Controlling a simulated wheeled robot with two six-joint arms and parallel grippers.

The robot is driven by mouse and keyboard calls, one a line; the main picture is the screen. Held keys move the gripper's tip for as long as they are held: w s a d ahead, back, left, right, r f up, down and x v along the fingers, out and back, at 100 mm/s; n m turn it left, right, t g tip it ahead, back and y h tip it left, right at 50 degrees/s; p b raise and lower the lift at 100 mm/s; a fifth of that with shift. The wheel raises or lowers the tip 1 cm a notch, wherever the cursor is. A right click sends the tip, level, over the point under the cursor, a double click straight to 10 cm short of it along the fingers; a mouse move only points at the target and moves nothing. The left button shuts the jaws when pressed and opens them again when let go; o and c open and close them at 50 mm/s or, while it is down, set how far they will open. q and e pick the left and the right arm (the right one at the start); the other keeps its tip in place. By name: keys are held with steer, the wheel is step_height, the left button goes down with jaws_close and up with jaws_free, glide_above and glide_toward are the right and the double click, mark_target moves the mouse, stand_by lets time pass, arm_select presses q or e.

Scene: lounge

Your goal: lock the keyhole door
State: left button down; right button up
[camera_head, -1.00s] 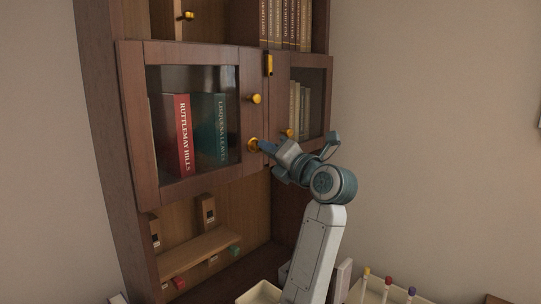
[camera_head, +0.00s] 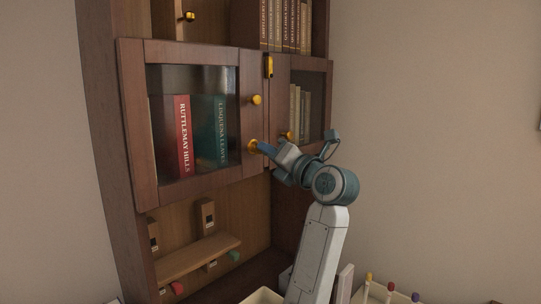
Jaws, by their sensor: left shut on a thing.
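The keyhole door (camera_head: 144,130) is the left glass-fronted wooden door of the cabinet and looks closed. It has a yellow knob (camera_head: 256,100) and, below that, a round yellow keyhole plate (camera_head: 253,146). My left gripper (camera_head: 264,149) is at the keyhole plate, its fingertips pointing left into it. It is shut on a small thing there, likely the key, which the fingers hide. My right gripper is not in view.
A yellow latch (camera_head: 268,67) sits high between the doors. The right door (camera_head: 313,107) has its own knob (camera_head: 288,135). Books stand behind the glass. A shelf (camera_head: 197,256) is below. An open box (camera_head: 262,296) and several capped tubes (camera_head: 390,291) stand at the bottom.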

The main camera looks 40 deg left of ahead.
arm_select(q)
steer(key=shift+w+f+n+b, duration=0.1)
steer(key=shift+f+n+b, duration=0.25)
steer(key=shift+n+b, duration=0.85)
steer(key=shift+r, duration=0.1)
steer(key=shift+n+g+y+b, duration=0.3)
steer(key=shift+n+g+b, duration=0.1)
steer(key=shift+n+b, duration=1.05)
steer(key=shift+a+n+b, duration=0.1)
steer(key=shift+n+b, duration=0.25)
steer(key=shift+b, duration=0.25)
